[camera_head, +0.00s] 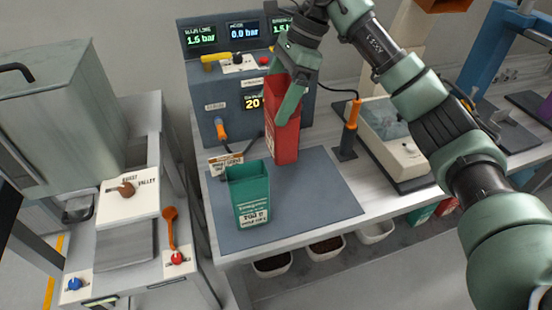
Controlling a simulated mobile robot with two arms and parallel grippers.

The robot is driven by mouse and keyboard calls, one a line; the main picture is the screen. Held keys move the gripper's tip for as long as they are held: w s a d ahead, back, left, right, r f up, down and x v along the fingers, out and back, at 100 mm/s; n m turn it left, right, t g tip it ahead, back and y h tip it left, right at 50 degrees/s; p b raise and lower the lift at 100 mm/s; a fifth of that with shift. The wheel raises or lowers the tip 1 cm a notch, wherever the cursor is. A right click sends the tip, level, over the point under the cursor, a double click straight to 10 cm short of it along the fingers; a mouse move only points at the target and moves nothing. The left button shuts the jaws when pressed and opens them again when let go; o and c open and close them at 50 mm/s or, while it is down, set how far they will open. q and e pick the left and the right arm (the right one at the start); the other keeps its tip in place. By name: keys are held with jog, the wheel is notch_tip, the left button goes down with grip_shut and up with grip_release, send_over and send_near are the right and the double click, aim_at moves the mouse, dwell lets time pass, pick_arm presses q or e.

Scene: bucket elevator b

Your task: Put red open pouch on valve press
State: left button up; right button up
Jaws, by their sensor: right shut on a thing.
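The red open pouch (284,145) is upright at the back of the dark grey mat (325,195). My right gripper (291,98) reaches down from above and is shut on the pouch's upper part, covering some of it. I cannot tell whether the pouch's bottom touches the mat. No readable label marks the valve press; a blue press-like frame (490,45) at the upper right may be it, partly cut off by the picture edge. My left gripper is out of view.
A green open pouch (248,195) stands at the mat's front left. A grey console (233,92) with displays stands behind. An orange-handled tool (352,115) and a clear-topped box (390,135) are right of the mat. The mat's right part is free.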

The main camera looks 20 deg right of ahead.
send_over(271, 152)
jog(key=d, duration=0.2)
jog(key=f, duration=0.2)
jog(key=f+p, duration=0.1)
jog(key=f, duration=0.2)
jog(key=shift+w+a, duration=0.2)
notch_tip(271, 152, down, 2)
jog(key=shift+w+f, duration=0.15)
notch_tip(271, 152, down, 4)
jog(key=shift+f+p, duration=0.15)
jog(key=shift+p, duration=0.45)
notch_tip(271, 152, down, 4)
jog(key=shift+w+p, duration=0.1)
jog(key=shift+p, duration=0.45)
jog(key=shift+f, duration=0.1)
jog(key=shift+f+b, duration=0.15)
jog(key=shift+b, duration=0.15)
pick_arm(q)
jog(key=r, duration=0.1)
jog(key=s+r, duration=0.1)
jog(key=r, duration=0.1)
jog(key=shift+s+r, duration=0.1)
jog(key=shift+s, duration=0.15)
pick_arm(e)
jog(key=o, duration=0.9)
